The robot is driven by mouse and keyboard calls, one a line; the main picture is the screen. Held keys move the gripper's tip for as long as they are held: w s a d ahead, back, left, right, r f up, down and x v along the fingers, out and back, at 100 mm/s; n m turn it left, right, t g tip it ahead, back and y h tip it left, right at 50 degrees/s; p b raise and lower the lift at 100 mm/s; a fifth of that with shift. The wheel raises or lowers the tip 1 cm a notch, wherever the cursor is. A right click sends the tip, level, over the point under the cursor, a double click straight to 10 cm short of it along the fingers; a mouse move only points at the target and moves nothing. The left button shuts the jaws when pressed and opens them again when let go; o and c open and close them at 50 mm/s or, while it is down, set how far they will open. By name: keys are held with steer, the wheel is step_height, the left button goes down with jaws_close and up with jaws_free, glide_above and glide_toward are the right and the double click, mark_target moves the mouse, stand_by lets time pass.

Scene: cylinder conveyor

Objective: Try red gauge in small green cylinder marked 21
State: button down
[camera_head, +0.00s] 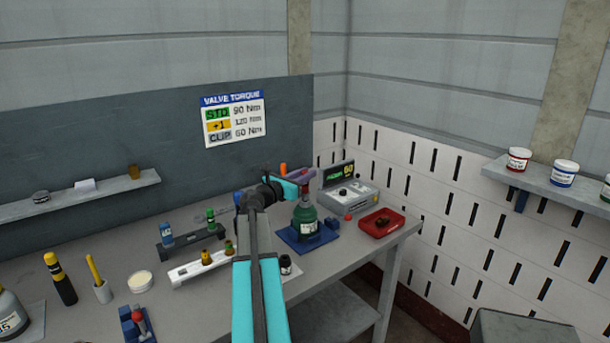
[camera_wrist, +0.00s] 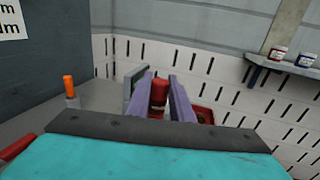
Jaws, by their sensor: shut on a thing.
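A small green cylinder (camera_head: 306,217) stands upright in a blue holder (camera_head: 291,238) near the bench's right end. It carries a pale label whose number I cannot read. My gripper (camera_head: 304,178) is directly over the cylinder's top. In the wrist view my gripper's purple fingers (camera_wrist: 164,98) are shut on a red, round-topped part, the red gauge (camera_wrist: 158,93). In the head view the fingers and arm mostly hide the gauge, so I cannot tell whether it is seated in the cylinder's neck or just above it.
A grey tester with a display (camera_head: 347,192) stands behind and right of the cylinder. A red tray (camera_head: 393,228) holds a dark part near the bench's right edge. Racks with small fittings (camera_head: 190,240) are to the left. A grey cylinder marked 15 (camera_head: 12,312) is far left.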

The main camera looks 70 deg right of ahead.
steer(key=shift+f, duration=0.15)
steer(key=shift+r+p, duration=0.4)
steer(key=shift+p, duration=0.05)
stand_by(0.7)
steer(key=shift+f, duration=0.35)
stand_by(0.7)
steer(key=shift+r, duration=0.35)
steer(key=shift+f, duration=0.4)
stand_by(1.4)
steer(key=shift+r, duration=0.1)
steer(key=shift+r+p, duration=2)
steer(key=shift+r, duration=0.55)
steer(key=shift+f, duration=0.1)
